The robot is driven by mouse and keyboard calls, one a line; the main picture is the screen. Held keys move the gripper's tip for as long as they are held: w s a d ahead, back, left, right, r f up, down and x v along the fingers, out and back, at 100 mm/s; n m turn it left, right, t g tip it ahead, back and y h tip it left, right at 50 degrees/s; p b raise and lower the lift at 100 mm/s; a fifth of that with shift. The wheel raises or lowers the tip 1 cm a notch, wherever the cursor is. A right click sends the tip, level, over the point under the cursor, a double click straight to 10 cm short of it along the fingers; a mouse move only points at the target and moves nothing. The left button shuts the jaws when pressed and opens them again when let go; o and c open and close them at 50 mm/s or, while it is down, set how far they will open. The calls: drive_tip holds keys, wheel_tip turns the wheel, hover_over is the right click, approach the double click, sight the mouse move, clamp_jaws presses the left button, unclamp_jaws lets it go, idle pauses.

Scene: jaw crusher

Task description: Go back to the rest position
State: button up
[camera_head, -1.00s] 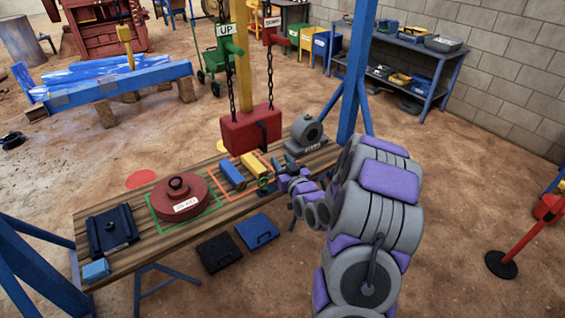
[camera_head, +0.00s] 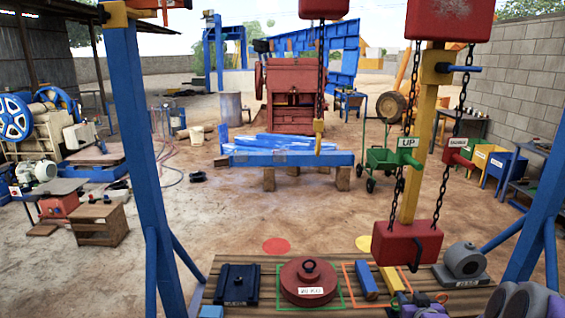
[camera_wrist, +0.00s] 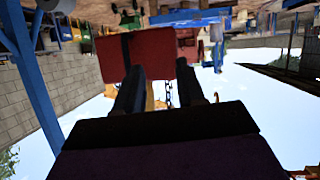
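My gripper (camera_wrist: 157,70) shows in the wrist view as two dark fingers set apart, with nothing held between them. The wrist picture is upside down. A red block (camera_wrist: 125,55) appears beyond the fingertips, and I cannot tell the exact gap to it. In the head view, only part of my purple and grey arm (camera_head: 520,302) shows at the bottom right corner, by the right end of the wooden bench (camera_head: 345,304). The red hook block (camera_head: 407,245) hangs on chains above the bench, with its hook at the front.
The bench holds a dark blue plate (camera_head: 237,284), a round red weight (camera_head: 309,280), a blue bar (camera_head: 366,280), a yellow bar (camera_head: 391,279) and a grey weight (camera_head: 465,262). Blue posts (camera_head: 146,160) flank it. UP (camera_head: 409,152) and DOWN (camera_head: 459,154) handles hang above.

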drive_tip(key=s+a+r+g, duration=0.2)
drive_tip(key=s+a+g, duration=0.3)
drive_tip(key=s, duration=0.8)
drive_tip(key=s+a+r+g+y, duration=0.1)
drive_tip(key=s+a+r+g, duration=0.2)
drive_tip(key=s+a, duration=0.6)
drive_tip(key=s+a+r+g, duration=0.3)
drive_tip(key=s+a+g, duration=0.4)
drive_tip(key=s, duration=1.1)
drive_tip(key=shift+s+a+n+y, duration=0.25)
drive_tip(key=shift+a+n+y, duration=0.05)
drive_tip(key=shift+a, duration=0.3)
